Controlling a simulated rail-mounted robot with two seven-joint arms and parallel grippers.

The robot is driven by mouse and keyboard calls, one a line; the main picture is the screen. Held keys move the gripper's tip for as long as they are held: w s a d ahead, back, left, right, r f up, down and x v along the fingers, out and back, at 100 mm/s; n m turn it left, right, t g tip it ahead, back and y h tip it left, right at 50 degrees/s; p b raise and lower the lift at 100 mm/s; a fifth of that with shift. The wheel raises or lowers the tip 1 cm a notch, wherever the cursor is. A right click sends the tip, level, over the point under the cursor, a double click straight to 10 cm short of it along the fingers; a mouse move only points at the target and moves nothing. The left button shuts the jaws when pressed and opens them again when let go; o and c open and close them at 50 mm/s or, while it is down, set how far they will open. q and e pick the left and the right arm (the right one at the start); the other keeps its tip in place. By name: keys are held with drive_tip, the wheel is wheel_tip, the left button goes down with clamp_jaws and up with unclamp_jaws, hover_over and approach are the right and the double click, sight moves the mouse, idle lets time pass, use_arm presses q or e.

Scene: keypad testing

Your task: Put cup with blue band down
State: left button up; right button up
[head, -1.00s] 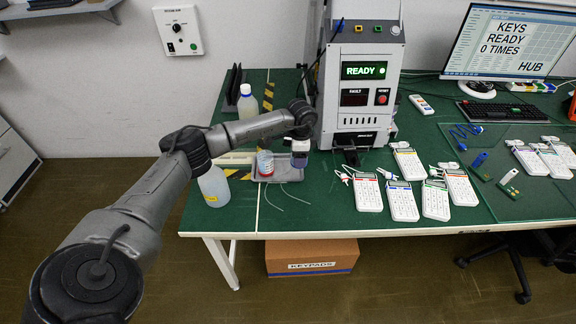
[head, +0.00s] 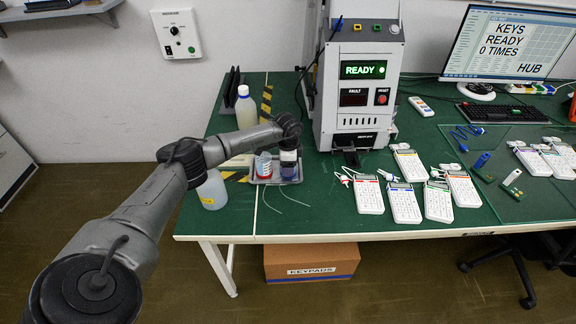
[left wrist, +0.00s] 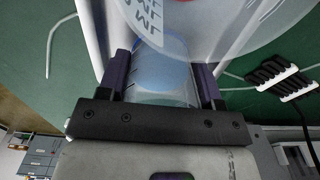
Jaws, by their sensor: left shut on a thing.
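The cup with the blue band (head: 289,173) is upright at the right end of a small grey tray (head: 262,182). My left gripper (head: 289,159) is shut around its upper part. In the left wrist view the translucent, bluish cup (left wrist: 160,82) sits between the two fingers (left wrist: 162,92). Whether its base touches the tray is hard to tell. A cup with a red band (head: 264,166) stands just left of it in the tray. A clear lettered cup (left wrist: 195,28) shows close by in the wrist view. My right gripper is not in view.
A squat bottle (head: 212,190) and a taller bottle (head: 246,108) stand left of and behind the tray. The grey tester (head: 358,100) rises to the right, with several white keypads (head: 404,203) before it. Thin wires lie in front of the tray.

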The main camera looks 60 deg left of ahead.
use_arm(q)
drive_tip(key=o, duration=0.9)
drive_tip(key=shift+f, duration=0.1)
